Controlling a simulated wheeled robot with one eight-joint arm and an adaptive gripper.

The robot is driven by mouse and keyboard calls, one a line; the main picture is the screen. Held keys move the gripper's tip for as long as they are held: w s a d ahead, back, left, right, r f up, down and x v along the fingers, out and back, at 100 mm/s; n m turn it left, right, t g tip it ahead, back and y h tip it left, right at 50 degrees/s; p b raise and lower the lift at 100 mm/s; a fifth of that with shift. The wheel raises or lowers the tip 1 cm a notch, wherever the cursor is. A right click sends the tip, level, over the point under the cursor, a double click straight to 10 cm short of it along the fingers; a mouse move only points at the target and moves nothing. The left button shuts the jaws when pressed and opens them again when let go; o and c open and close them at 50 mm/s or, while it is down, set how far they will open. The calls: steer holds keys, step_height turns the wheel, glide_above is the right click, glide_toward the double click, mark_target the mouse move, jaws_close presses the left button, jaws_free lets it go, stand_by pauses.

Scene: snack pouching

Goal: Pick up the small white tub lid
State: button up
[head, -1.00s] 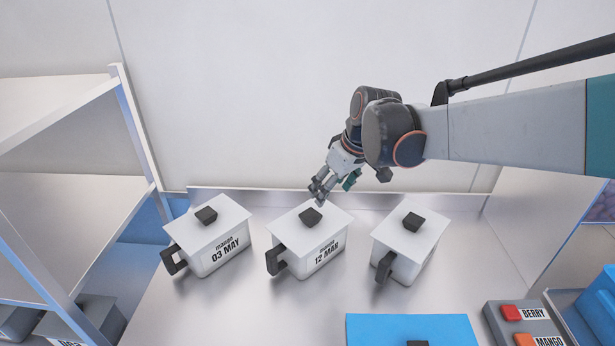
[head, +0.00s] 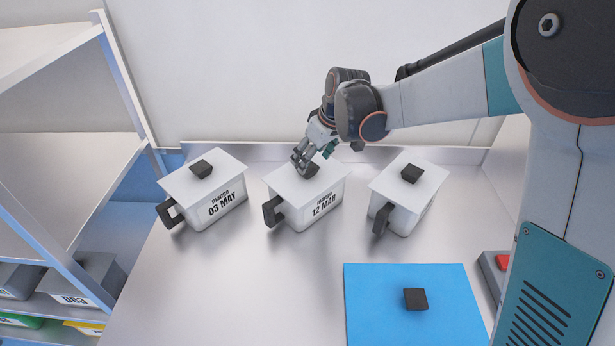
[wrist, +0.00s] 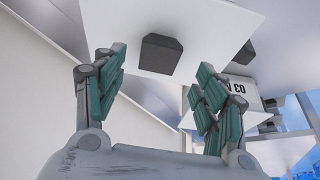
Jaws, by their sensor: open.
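Three white tubs with flat white lids and black knobs stand in a row on the steel counter. The middle tub, labelled "mango 12 MAR", has its lid (head: 290,187) on. My gripper (head: 303,165) is at the far part of this lid, close to its black knob (head: 312,171). In the wrist view, my open gripper (wrist: 160,75) has its fingers on either side of a black knob (wrist: 161,54) on a white lid (wrist: 205,18). The fingers look apart from the knob. Whether they touch the lid is unclear.
The left tub (head: 212,207), labelled "mango 03 MAY", and the right tub (head: 403,207) stand on either side, lids on. A shelf (head: 70,185) stands left. The front left counter (head: 230,290) is clear.

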mark_target(309, 167)
steer(key=b+x, duration=0.1)
steer(key=x, duration=0.3)
steer(key=shift+w+f, duration=0.1)
steer(key=shift+f, duration=0.15)
steer(key=shift+r, duration=0.1)
steer(key=c, duration=1.2)
